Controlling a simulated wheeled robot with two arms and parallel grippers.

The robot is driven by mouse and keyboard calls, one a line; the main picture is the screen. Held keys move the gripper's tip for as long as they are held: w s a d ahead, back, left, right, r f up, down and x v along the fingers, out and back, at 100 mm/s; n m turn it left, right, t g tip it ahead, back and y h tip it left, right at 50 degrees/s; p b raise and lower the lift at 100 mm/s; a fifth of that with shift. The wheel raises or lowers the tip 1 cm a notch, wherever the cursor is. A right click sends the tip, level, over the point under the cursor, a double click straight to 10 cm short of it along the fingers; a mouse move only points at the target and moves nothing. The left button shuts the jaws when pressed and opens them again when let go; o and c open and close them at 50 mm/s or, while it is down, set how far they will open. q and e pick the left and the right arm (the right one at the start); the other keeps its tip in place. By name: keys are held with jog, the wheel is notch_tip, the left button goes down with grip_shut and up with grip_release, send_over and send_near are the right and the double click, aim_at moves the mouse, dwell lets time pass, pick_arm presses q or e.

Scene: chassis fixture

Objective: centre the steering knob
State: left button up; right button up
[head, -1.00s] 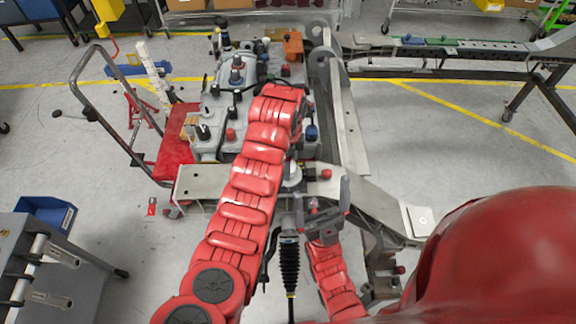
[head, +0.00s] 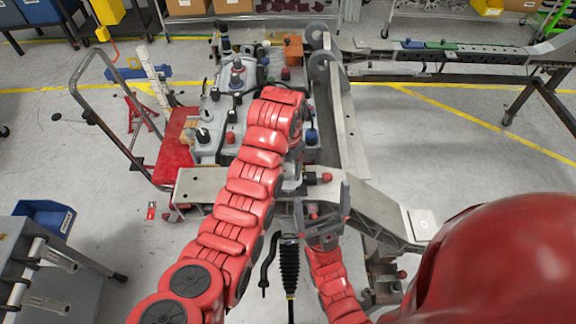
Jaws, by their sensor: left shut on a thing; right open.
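My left gripper (head: 294,168) hangs at the end of the thick red arm, over the front beam of the chassis. It is shut on what seems to be the steering knob, which is mostly hidden behind the gripper and arm. Only grey parts show there, so I cannot tell which way the knob points. My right gripper (head: 322,203) is lower, in front of the beam, with its two grey fingers apart and nothing between them. A red-capped fitting (head: 326,177) sits on the beam just right of the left gripper.
The pale chassis beam (head: 222,184) runs across the front, with a long rail (head: 345,130) going back. A black ribbed boot (head: 289,263) hangs below, left of my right gripper. A red trolley (head: 172,145) stands at left. Floor (head: 440,150) is clear at right.

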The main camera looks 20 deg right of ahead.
aim_at(287, 169)
pick_arm(q)
jog(key=n, duration=0.5)
jog(key=shift+n, duration=2.5)
jog(key=o, duration=1.4)
notch_tip(287, 169, up, 6)
jog(key=p, duration=0.3)
jog(key=shift+a+r+p, duration=0.1)
jog(key=shift+r+p, duration=0.05)
jog(key=shift+p, duration=0.15)
notch_tip(287, 169, up, 11)
jog(key=shift+r+b, duration=0.1)
jog(key=shift+b, duration=0.55)
